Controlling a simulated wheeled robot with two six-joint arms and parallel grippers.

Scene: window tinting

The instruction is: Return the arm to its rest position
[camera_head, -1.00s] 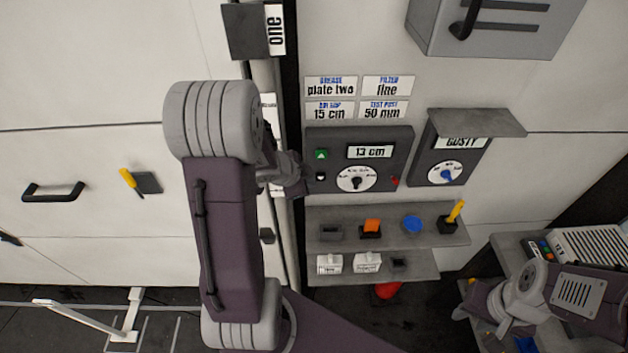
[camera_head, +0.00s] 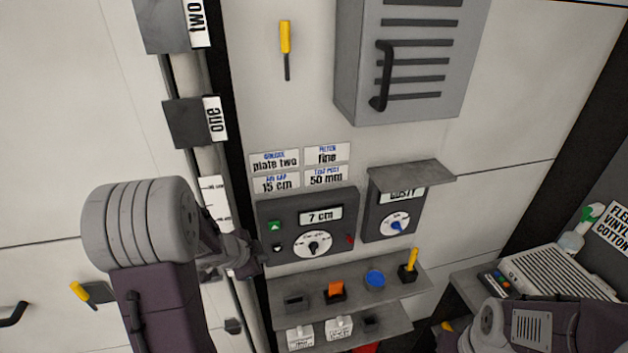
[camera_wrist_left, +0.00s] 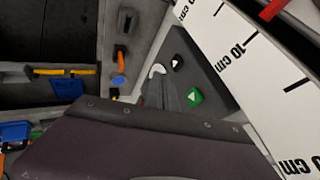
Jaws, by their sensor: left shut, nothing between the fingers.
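My left arm (camera_head: 160,300) comes up from the bottom left in the head view and bends at a grey joint. My left gripper (camera_head: 248,262) is shut and empty, beside the left edge of the dial panel (camera_head: 345,228) and in front of the white scale strip (camera_head: 213,195). The panel's display reads 7 cm. In the left wrist view, my dark arm cover fills the lower middle, and the scale strip (camera_wrist_left: 245,65) runs close by at right. My right arm (camera_head: 540,325) is folded at the bottom right; its fingers cannot be made out.
Two shelves (camera_head: 385,287) below the panel hold small items, including an orange block (camera_head: 335,290) and a blue disc (camera_head: 375,278). A grey louvred box (camera_head: 410,60) juts from the wall above. A side bench (camera_head: 462,285) stands at right. The wall between box and labels is clear.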

